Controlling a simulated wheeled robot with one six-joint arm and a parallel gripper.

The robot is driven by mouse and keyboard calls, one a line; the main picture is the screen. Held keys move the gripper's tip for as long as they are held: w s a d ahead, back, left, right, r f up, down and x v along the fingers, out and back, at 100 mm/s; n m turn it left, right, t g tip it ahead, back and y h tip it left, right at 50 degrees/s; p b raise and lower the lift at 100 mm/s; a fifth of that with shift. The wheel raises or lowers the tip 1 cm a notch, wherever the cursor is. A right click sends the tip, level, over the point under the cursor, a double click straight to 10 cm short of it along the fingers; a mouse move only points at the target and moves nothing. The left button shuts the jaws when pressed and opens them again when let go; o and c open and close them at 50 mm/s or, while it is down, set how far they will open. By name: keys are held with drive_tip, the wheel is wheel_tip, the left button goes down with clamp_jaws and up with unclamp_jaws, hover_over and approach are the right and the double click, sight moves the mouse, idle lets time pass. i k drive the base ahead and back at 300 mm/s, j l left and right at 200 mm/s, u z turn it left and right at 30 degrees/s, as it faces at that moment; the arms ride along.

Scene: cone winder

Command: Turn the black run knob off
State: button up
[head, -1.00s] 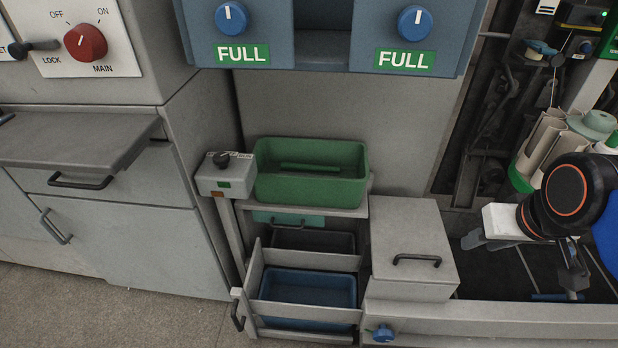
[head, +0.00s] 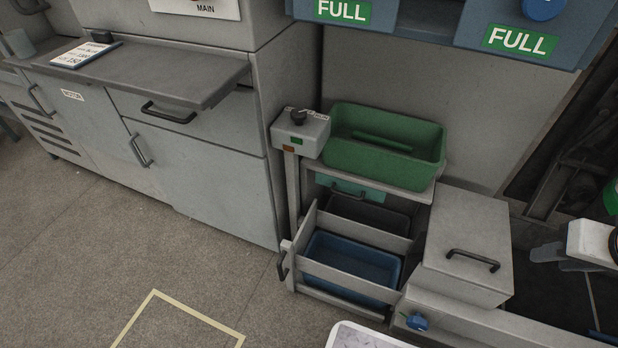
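The black run knob (head: 298,117) sits on top of a small grey control box (head: 301,133) on a post, left of the green bin. A small white label beside the knob is partly hidden and too small to read surely, so I cannot tell its setting. The box's front has a green patch and an orange-brown patch below it. My gripper (head: 562,260) is at the right edge, far to the right of the knob and touching nothing that I can see.
A green bin (head: 385,165) stands right of the control box, above a blue bin (head: 352,268). A lidded grey box (head: 470,240) lies between the bins and my gripper. A grey shelf (head: 150,72) juts out at left. The floor in front is open.

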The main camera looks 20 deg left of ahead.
sight(299, 115)
drive_tip(key=k+j, duration=0.2)
drive_tip(key=j, duration=0.15)
drive_tip(key=k+j, duration=0.45)
drive_tip(key=j, duration=0.25)
drive_tip(key=l+u, duration=0.05)
